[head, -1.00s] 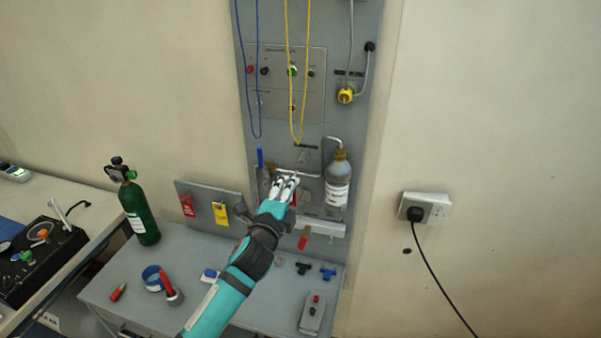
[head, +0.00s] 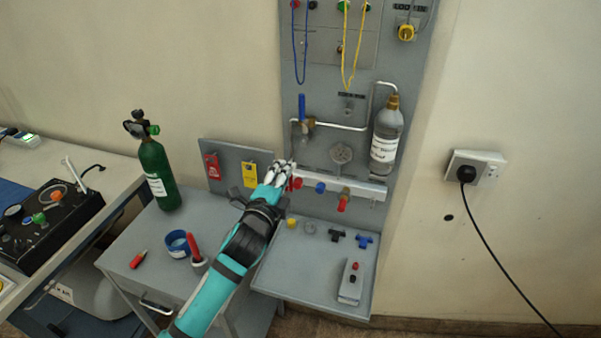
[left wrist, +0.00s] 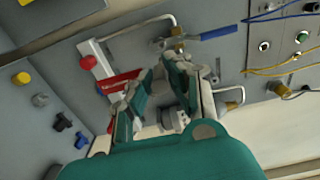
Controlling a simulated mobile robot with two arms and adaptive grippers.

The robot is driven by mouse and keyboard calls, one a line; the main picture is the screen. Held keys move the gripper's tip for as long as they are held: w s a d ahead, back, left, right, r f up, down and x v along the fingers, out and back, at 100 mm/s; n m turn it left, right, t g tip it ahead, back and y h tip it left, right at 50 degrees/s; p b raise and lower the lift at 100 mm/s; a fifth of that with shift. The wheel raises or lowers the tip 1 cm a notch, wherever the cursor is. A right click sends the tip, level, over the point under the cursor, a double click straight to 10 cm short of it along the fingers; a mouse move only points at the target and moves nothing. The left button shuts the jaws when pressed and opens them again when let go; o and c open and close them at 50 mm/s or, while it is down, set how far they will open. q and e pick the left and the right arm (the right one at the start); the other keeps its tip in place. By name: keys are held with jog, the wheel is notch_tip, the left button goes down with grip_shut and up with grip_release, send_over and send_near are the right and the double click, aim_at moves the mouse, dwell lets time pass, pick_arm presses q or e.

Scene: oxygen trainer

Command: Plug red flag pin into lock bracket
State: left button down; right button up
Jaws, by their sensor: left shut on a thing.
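My left gripper (head: 284,174) is in front of the lower wall panel, by the left end of a white manifold. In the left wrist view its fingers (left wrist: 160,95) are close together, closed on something. A red flat piece, seemingly the red flag pin (left wrist: 117,84), shows beside the left finger. The fingers hide part of it, so its pin end cannot be made out. A small metal fitting under a label, perhaps the lock bracket (head: 348,106), is on the panel above and right of the gripper, apart from it. My right gripper is not in view.
The manifold (head: 365,192) carries red and blue knobs. Red (head: 212,167) and yellow (head: 250,173) tags hang at left. Small fittings lie on the shelf (head: 310,270).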

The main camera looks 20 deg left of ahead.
aim_at(293, 158)
pick_arm(q)
jog(key=shift+d, duration=0.2)
jog(key=shift+r, duration=0.1)
jog(key=shift+w+a, duration=0.1)
jog(key=shift+w, duration=0.1)
jog(key=w, duration=0.3)
jog(key=shift+w, duration=1.35)
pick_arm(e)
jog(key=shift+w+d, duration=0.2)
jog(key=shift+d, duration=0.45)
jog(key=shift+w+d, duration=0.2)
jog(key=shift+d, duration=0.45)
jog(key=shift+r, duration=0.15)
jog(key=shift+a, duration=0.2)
